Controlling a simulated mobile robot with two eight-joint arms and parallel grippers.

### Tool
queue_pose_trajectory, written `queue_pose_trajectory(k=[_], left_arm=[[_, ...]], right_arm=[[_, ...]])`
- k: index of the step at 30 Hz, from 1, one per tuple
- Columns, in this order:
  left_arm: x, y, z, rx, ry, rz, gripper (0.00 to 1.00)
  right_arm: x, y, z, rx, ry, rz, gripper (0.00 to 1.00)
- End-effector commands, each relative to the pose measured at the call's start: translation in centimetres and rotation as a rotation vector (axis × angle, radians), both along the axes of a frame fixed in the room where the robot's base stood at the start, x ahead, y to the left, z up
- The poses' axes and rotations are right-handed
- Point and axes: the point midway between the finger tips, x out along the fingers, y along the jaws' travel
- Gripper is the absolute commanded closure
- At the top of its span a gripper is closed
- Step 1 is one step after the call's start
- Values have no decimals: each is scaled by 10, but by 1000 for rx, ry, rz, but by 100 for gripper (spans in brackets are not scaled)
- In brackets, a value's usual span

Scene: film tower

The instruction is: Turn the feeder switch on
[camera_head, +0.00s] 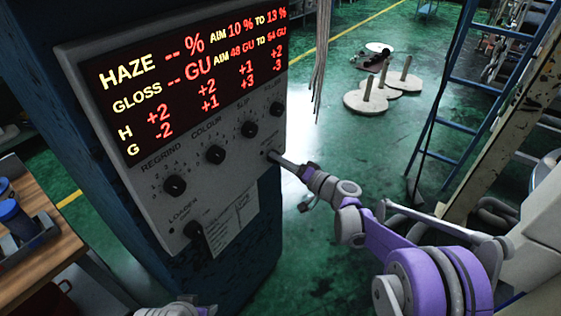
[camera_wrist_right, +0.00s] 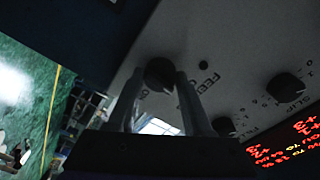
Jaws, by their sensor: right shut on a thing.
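The feeder switch (camera_wrist_right: 160,72) is a black round knob on the grey control panel, with a partly visible "FEED" label beside it in the wrist view. My right gripper (camera_wrist_right: 159,84) has one finger on each side of this knob and is shut on it. In the head view my right gripper (camera_head: 274,157) reaches the lower right part of the panel (camera_head: 145,205) and hides the switch. Which position the switch points to cannot be told. Only a small part of my left arm shows at the bottom edge; its gripper is out of view.
The panel also carries several black dials, such as the regrind dial (camera_head: 175,185), a loader switch (camera_head: 195,233) and a lit display (camera_head: 190,75). A wooden table (camera_head: 45,262) stands at the left. A blue ladder (camera_head: 470,83) stands at the right. Green floor lies open behind.

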Motion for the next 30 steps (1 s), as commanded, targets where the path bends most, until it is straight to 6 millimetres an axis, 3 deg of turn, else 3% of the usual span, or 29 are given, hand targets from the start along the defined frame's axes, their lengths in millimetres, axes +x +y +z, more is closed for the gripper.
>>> queue_pose_trajectory(k=[30], left_arm=[[-5, 0, -27, 0, 10, 0, 50]], right_arm=[[1, -1, 3, 527, 723, -2, 100]])
